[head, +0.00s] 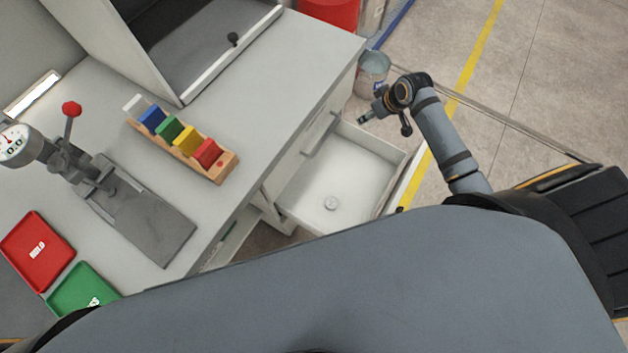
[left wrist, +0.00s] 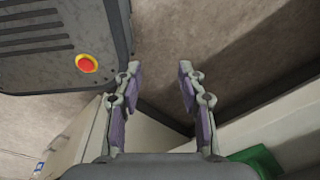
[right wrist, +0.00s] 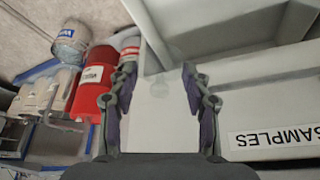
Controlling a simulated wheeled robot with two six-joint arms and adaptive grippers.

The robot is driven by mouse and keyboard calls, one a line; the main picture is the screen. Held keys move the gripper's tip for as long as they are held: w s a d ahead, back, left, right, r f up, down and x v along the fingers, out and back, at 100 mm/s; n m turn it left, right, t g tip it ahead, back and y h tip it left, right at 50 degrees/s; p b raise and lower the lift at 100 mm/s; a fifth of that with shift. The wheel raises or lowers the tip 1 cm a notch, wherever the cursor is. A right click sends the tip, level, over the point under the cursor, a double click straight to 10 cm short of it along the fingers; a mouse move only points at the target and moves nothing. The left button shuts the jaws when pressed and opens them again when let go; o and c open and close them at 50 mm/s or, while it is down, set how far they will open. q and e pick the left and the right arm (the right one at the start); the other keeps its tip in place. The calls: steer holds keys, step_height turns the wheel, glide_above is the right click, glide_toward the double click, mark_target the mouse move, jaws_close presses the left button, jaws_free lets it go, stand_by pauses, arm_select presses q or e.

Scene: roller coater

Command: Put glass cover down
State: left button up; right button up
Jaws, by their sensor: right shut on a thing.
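My right gripper (head: 365,118) is over the back right rim of the open white drawer (head: 296,203). In the right wrist view its fingers (right wrist: 157,76) are apart with the pale drawer behind them. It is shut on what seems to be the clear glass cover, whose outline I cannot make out.
The worktop carries a wooden rack of coloured blocks (head: 182,142), a lever press (head: 130,205), a red tray (head: 38,248) and a green tray (head: 84,290). A tilted dark panel (head: 200,45) stands behind. A metal can (head: 373,68) is beyond the drawer. A SAMPLES label (right wrist: 273,137) is at right.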

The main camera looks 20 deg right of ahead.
steer(key=b, duration=0.9)
glide_above(347, 175)
steer(key=s, duration=0.1)
step_height(347, 175, down, 20)
steer(key=f, duration=0.2)
steer(key=f+b, duration=0.1)
steer(key=f, duration=0.3)
steer(key=shift+d+b, duration=0.3)
steer(key=shift+b, duration=0.05)
step_height(347, 175, down, 4)
steer(key=shift+s+r+b, duration=0.1)
steer(key=shift+r+b, duration=0.1)
steer(key=shift+b, duration=0.4)
arm_select(q)
steer(key=w+a+f, duration=0.1)
steer(key=w+f, duration=0.2)
steer(key=f, duration=1.1)
steer(key=shift+w+f, duration=0.3)
steer(key=shift+w, duration=0.05)
arm_select(e)
steer(key=shift+f, duration=0.2)
arm_select(q)
steer(key=shift+a, duration=0.1)
arm_select(e)
steer(key=shift+f, duration=0.15)
steer(key=o, duration=1.1)
arm_select(q)
steer(key=shift+w, duration=0.15)
